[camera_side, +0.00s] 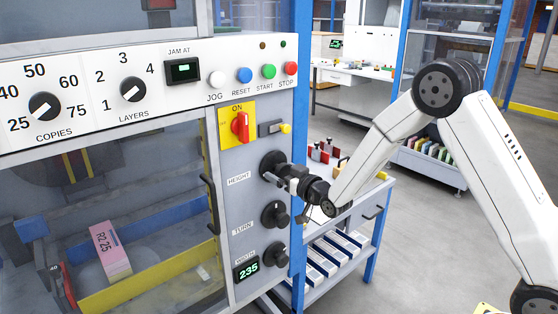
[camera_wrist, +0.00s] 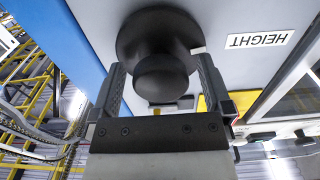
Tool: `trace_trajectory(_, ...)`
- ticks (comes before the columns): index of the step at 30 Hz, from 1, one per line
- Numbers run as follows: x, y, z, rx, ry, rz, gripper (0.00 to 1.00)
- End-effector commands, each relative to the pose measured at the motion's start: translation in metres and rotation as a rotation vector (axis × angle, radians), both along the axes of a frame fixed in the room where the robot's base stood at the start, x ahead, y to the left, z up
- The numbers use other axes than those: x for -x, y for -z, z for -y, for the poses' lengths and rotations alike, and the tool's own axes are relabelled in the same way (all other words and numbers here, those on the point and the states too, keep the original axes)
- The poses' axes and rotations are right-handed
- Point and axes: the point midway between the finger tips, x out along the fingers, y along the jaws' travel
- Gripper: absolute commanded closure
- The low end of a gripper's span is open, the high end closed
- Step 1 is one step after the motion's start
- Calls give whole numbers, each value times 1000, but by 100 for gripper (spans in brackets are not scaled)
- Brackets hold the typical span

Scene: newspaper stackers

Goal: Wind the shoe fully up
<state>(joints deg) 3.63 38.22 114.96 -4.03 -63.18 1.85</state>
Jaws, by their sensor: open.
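The black HEIGHT knob (camera_side: 271,162) is on the grey panel in the side view, the top one of three black knobs. In the wrist view the knob (camera_wrist: 160,75) has a wide round base and a smaller round grip. My gripper (camera_side: 286,174) is at this knob, pointing into the panel. In the wrist view my gripper (camera_wrist: 160,66) is open, with one finger on each side of the grip. A gap shows at the left finger; contact at the right finger is unclear. I cannot tell which part is the shoe.
The TURN knob (camera_side: 275,214) and the WIDTH knob (camera_side: 275,254) sit below, beside a display (camera_side: 247,268) reading 235. A red switch (camera_side: 240,127) on yellow is above left. A pink block (camera_side: 110,250) lies behind the window. A cart (camera_side: 345,235) stands right of the panel.

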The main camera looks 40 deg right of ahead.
Motion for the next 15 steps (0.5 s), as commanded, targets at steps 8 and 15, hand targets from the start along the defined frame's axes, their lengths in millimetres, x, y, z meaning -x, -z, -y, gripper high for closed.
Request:
trace_trajectory(8, -4, 0, 0, 0, 0, -1, 0)
trace_trajectory(15, -4, 0, 0, 0, 0, -1, 35)
